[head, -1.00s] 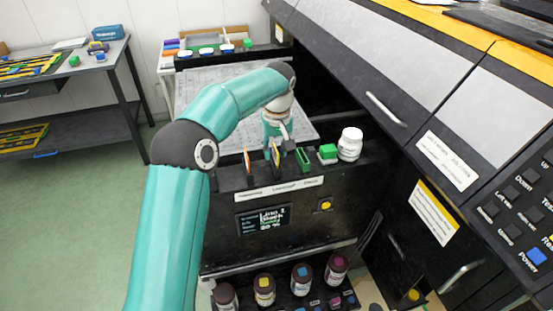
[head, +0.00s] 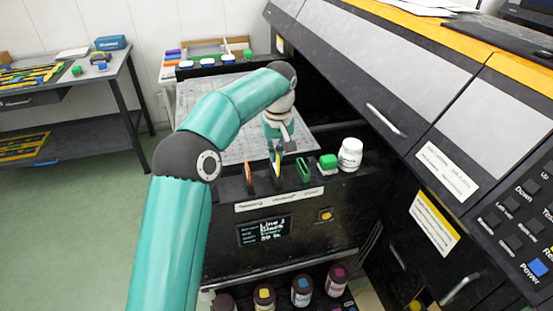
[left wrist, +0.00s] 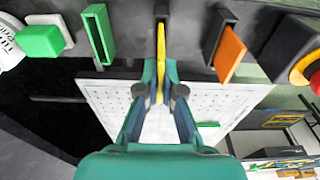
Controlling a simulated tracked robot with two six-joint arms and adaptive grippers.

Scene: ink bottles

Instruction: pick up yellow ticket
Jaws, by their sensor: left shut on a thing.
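The yellow ticket (left wrist: 161,52) is a thin upright card at the dark slot in the left wrist view. Its lower end meets the slot; I cannot tell how deep it sits. My left gripper (left wrist: 160,80) is shut on its near part, with one teal finger on each side. In the head view my left gripper (head: 277,150) reaches down to the black ticket rack, and the ticket is mostly hidden there. An orange ticket (left wrist: 229,53) stands in the slot to its right in the wrist view. My right gripper is not in view.
A green ticket holder (head: 303,170), a green block (head: 328,161) and a white bottle (head: 350,155) stand along the rack to the right. Ink bottles (head: 302,291) stand below. A grey perforated plate (head: 205,110) lies behind; the large printer cabinet (head: 400,85) borders the right.

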